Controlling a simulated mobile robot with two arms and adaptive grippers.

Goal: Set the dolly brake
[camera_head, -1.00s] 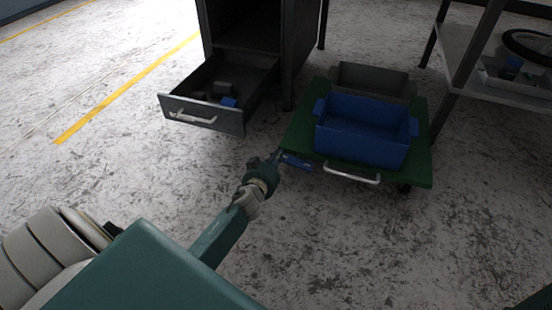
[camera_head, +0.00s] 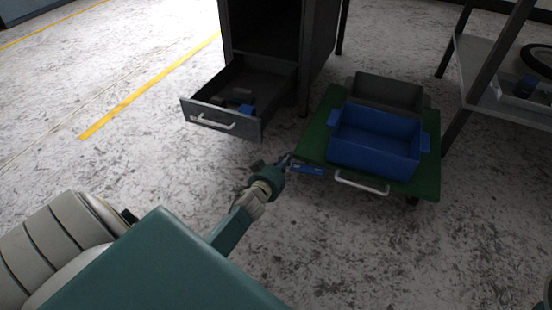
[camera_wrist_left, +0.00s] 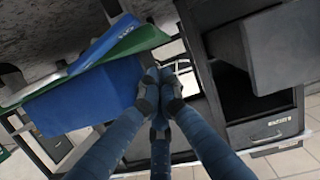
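The dolly (camera_head: 315,143) has a green deck and a silver front handle (camera_head: 361,183). A small blue brake pedal (camera_head: 306,169) sticks out low at its front left corner. My right gripper is not in view.
The dolly carries a blue bin (camera_head: 372,158) and a grey bin (camera_head: 392,87). A dark cabinet (camera_head: 318,50) with an open drawer (camera_head: 238,122) stands left of it. A shelf table (camera_head: 500,100) stands at right. The floor in front is clear.

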